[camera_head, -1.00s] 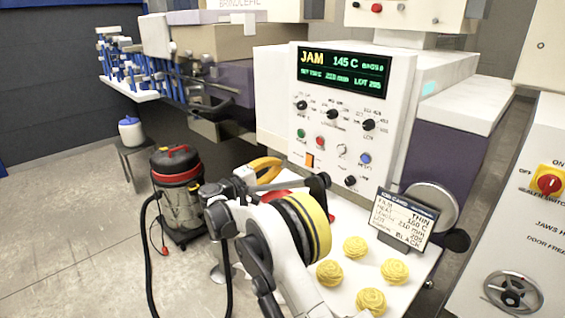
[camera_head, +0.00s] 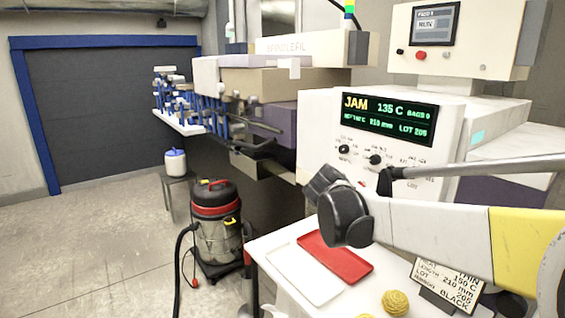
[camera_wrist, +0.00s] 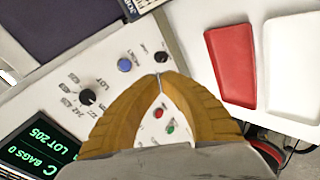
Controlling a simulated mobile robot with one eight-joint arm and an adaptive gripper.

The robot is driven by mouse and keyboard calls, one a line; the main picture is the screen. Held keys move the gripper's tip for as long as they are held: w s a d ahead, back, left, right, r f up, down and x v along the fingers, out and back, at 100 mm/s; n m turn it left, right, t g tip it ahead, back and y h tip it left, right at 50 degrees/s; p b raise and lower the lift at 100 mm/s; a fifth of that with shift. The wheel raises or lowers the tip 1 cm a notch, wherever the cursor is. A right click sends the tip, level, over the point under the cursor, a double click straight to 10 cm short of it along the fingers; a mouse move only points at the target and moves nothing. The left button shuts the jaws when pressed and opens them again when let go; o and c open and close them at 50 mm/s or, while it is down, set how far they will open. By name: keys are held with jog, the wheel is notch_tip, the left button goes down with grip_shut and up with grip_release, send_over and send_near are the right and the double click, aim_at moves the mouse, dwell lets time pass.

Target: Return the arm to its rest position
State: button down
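My arm (camera_head: 440,230) reaches in from the right in the head view, across the front of the packaging machine. Its dark joint (camera_head: 345,212) hides part of the control panel. In the wrist view my gripper (camera_wrist: 159,82) has yellow-brown fingers whose tips meet. Nothing is held between them. Behind the fingers is the machine's panel, with a blue button (camera_wrist: 124,65) and a black knob (camera_wrist: 88,96). I cannot make out the gripper in the head view.
A red tray (camera_head: 335,257) and a white tray (camera_head: 305,277) lie on the white table. A yellow coiled item (camera_head: 395,302) and a printed card (camera_head: 447,285) are near the front. A vacuum cleaner (camera_head: 215,228) stands left of the table. The floor further left is clear.

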jog(key=s+a+f+m+y, duration=0.1)
jog(key=s+f+y, duration=0.1)
jog(key=s, duration=0.8)
jog(key=s+a+f+m+y, duration=0.2)
jog(key=s+f+y, duration=0.1)
jog(key=s, duration=0.6)
jog(key=s+a+f+m+y, duration=0.1)
jog(key=s+f+y, duration=0.1)
jog(key=s, duration=0.8)
jog(key=shift+s+a+f+y, duration=0.15)
jog(key=shift+s+f+y, duration=0.25)
jog(key=shift+f, duration=0.25)
